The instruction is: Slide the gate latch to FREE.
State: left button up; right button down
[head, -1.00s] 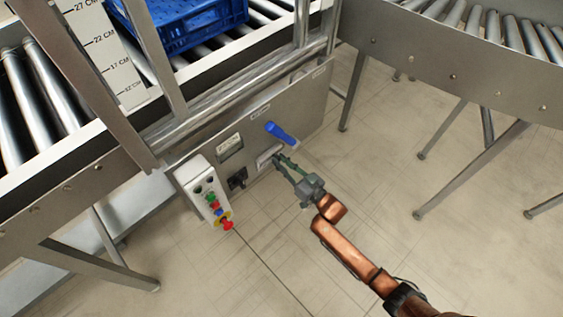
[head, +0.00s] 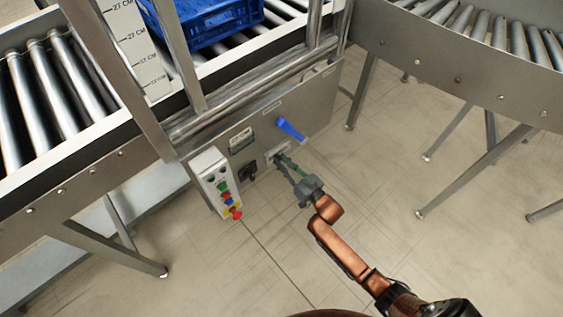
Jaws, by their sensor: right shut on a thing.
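The gate latch's pale slot plate (head: 283,148) is on the grey front panel, below the blue handle. My right gripper (head: 280,159) reaches it from the lower right, with its fingers against the plate. It is shut on the latch's small grip, which the fingers hide. The FREE marking cannot be read at this size. My left gripper is not in view.
The blue handle (head: 291,129) sticks out just above the fingers. A black switch (head: 248,171) and a button box (head: 214,181) with a red knob are to the left. A blue crate (head: 215,30) rests on the rollers above.

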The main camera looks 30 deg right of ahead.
jog(key=c, duration=1.8)
grip_release()
jog(key=shift+s+a, duration=0.1)
jog(key=shift+a, duration=0.15)
jog(key=shift+d, duration=0.1)
jog(key=v, duration=1.2)
jog(key=shift+f, duration=0.15)
